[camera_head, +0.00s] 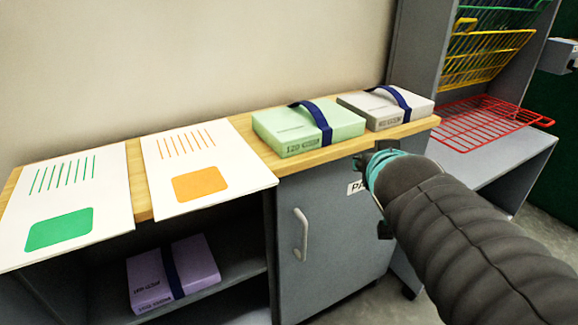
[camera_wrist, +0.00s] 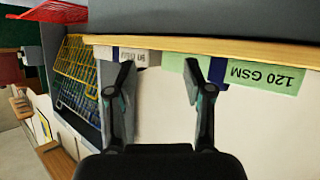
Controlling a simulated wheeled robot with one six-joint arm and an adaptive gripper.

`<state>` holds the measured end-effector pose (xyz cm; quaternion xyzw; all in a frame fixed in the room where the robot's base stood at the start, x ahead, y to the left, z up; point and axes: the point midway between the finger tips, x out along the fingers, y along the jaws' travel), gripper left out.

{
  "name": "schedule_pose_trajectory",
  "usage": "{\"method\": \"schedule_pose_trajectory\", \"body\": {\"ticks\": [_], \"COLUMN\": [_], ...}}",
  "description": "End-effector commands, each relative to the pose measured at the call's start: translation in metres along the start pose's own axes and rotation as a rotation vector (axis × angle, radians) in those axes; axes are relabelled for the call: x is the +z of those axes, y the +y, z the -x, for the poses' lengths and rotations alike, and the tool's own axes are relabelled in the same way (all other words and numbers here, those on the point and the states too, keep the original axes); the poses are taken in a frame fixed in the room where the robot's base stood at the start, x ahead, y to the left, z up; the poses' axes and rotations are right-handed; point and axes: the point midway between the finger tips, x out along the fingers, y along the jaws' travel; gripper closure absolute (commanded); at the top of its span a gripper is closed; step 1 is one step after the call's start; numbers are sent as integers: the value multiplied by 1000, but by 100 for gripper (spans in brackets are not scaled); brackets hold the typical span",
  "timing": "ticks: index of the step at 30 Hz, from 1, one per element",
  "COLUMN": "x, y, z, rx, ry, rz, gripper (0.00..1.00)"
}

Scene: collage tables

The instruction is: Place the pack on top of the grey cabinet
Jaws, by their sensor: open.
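A purple pack (camera_head: 172,273) with a dark blue band lies on a shelf in the open bay of the grey cabinet (camera_head: 330,225). A green pack (camera_head: 290,126) and a pale grey-white pack (camera_head: 412,107), each with a blue band, lie on the cabinet's wooden top (camera_head: 340,149). The wrist view is upside down and shows the edges of the green pack (camera_wrist: 262,77) and the pale pack (camera_wrist: 140,57). My gripper (camera_wrist: 158,75) is open and empty, in front of the cabinet near the wooden top's edge. In the head view my arm hides part of the door.
Two white sheets, one with green print (camera_head: 80,190) and one with orange print (camera_head: 200,165), cover the left of the top and overhang its front. A door handle (camera_head: 300,234) sticks out. A red wire tray (camera_head: 485,122) and yellow racks (camera_head: 490,55) stand at the right.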

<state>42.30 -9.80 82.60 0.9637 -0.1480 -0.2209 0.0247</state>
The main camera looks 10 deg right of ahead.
Motion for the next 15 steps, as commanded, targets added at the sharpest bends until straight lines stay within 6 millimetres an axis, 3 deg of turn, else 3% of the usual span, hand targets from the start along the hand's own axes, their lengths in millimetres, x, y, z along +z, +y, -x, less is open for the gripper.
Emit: {"method": "schedule_pose_trajectory", "body": {"ticks": [3,7,10,15], "x": [55,109,137,158], "y": [-17,-42,-58,-70], "z": [21,50,71,90], "rx": [-34,-128,-207,-281], "ry": [-206,-416,-530,-619], "rz": [16,53,83,111], "gripper": [48,48,48,48]}}
